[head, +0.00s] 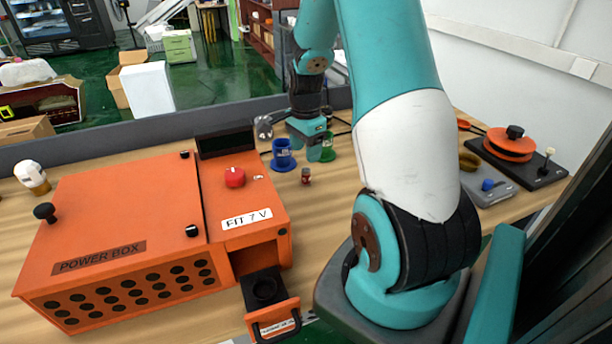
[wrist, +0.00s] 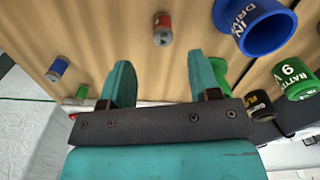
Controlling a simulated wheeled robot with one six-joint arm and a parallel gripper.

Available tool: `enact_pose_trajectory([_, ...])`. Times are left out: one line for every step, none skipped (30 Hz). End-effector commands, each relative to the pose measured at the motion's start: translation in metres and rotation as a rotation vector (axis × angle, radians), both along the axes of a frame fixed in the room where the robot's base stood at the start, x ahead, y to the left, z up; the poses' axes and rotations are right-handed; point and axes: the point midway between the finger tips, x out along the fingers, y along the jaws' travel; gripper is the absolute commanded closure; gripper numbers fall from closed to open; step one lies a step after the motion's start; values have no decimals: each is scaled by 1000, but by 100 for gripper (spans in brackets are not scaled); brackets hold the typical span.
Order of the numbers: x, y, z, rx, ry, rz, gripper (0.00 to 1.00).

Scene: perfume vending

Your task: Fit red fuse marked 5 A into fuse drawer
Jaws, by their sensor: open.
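A small red-topped fuse (head: 306,175) stands on the wooden table right of the orange power box. It also shows in the wrist view (wrist: 162,28), above the gap between my fingers and apart from them; its marking is too small to read. My gripper (head: 313,150) is open and empty, behind the fuse in the head view; its spread fingers show in the wrist view (wrist: 162,82).
A blue cup (head: 283,158) and a green cup (head: 327,152) stand near my gripper. A blue-topped fuse (wrist: 57,68) and a green-topped one (wrist: 80,92) show at left in the wrist view. A red knob (head: 235,177) rises from the box top.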

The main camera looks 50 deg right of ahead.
Motion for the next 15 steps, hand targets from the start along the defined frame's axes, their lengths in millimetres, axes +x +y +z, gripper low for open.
enact_pose_trajectory([-1, 1, -9, 3, 4, 1, 43])
enact_pose_trajectory([0, 0, -12, 2, 3, 1, 43])
enact_pose_trajectory([0, 1, -17, 2, 3, 1, 43])
enact_pose_trajectory([0, 0, -20, 2, 2, 1, 43])
enact_pose_trajectory([0, 0, -22, 1, 1, 2, 43])
enact_pose_trajectory([0, 0, -24, 1, 0, 2, 43])
enact_pose_trajectory([0, 0, -25, 1, 1, 2, 43])
enact_pose_trajectory([0, 0, -27, 1, 1, 2, 43])
enact_pose_trajectory([0, 0, -30, 2, 2, 2, 43])
enact_pose_trajectory([0, -1, -33, 2, 2, 2, 43])
enact_pose_trajectory([0, -2, -37, 3, 2, 2, 43])
enact_pose_trajectory([1, -3, -42, 3, 2, 2, 43])
enact_pose_trajectory([1, -3, -47, 3, 2, 2, 43])
enact_pose_trajectory([1, -4, -51, 3, 3, 2, 43])
enact_pose_trajectory([1, -5, -57, 3, 2, 2, 43])
